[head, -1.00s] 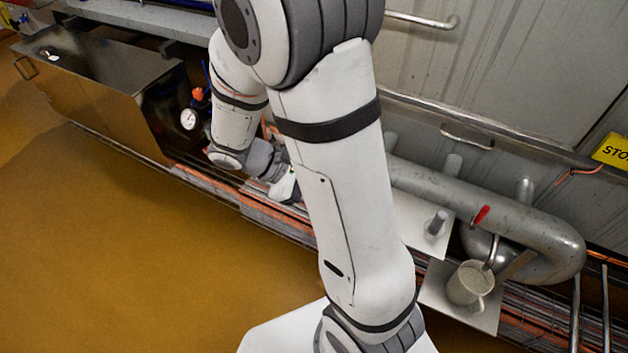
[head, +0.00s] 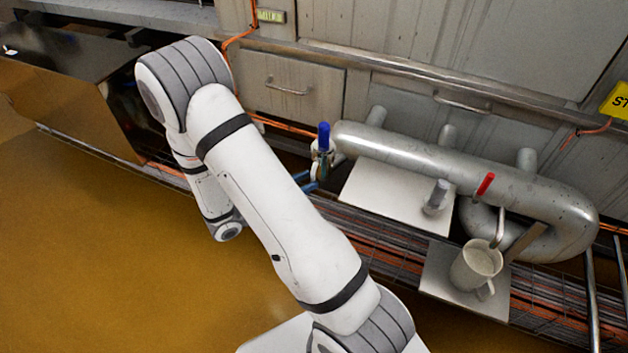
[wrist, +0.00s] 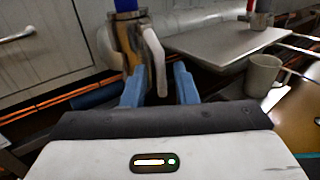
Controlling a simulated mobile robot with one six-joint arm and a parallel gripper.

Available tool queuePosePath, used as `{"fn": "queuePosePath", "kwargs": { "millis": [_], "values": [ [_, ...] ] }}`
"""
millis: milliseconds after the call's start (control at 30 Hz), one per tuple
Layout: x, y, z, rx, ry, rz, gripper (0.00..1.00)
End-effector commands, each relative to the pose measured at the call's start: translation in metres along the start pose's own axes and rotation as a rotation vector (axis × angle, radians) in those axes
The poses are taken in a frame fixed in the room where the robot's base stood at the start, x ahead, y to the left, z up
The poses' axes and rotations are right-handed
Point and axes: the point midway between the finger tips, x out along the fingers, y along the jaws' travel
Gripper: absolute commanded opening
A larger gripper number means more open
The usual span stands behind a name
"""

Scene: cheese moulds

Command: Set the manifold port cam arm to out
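The manifold is a thick grey pipe (head: 430,160) along the wall. At its left end is a port fitting (head: 322,160) under a blue handle (head: 324,136). In the wrist view, the fitting's brass-coloured body (wrist: 127,42) shows, with a pale bent cam arm (wrist: 154,58) hanging down on its right side. My gripper (wrist: 158,88) is open, with its two blue fingers apart. The cam arm's lower end appears between the fingers, with gaps on both sides; I cannot tell its depth. In the head view, the blue fingers show just below the fitting.
A pale board (head: 395,198) lies below the pipe. A beige mug (head: 474,268) stands on a smaller plate beneath a red-handled tap (head: 485,184). A dark steel tank (head: 70,75) stands at left. The brown floor (head: 110,250) in front is clear.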

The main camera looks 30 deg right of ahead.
Motion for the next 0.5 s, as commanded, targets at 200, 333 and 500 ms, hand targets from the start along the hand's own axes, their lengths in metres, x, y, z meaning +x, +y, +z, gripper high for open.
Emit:
{"fn": "queuePosePath", "kwargs": {
  "millis": [200,333,500],
  "values": [
    [0.024,-0.001,-0.001,0.000,0.001,-0.002,0.26],
    [0.028,-0.001,0.000,0.000,0.001,-0.003,0.26],
    [0.028,-0.001,0.000,0.000,0.001,-0.002,0.26]
  ]
}}
